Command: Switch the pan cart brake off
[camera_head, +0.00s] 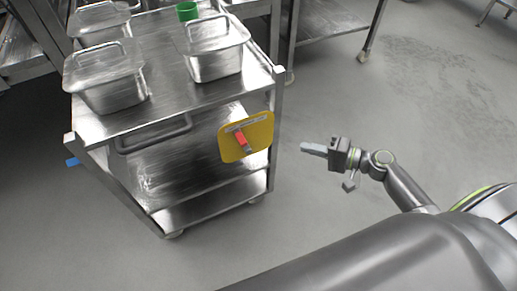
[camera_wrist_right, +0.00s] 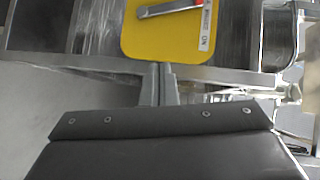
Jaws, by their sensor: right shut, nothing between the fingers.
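The steel pan cart (camera_head: 160,113) stands left of centre in the head view. A yellow brake plate (camera_head: 260,139) with a red lever (camera_head: 240,137) and a label strip is fixed on its near right corner. The plate also shows at the top of the right wrist view (camera_wrist_right: 155,40), with the lever (camera_wrist_right: 170,8) cut by the frame edge and a label whose text is only partly readable. My right gripper (camera_head: 305,148) is shut and empty, to the right of the plate and apart from it. Its closed fingers (camera_wrist_right: 158,75) point toward the plate in the wrist view. My left gripper is out of view.
Lidded steel pans (camera_head: 108,78) and a green cup (camera_head: 187,11) stand on the cart top. A cart handle (camera_head: 153,136) juts from the near side. Another steel table (camera_head: 325,20) stands behind. The floor (camera_head: 420,90) to the right is clear.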

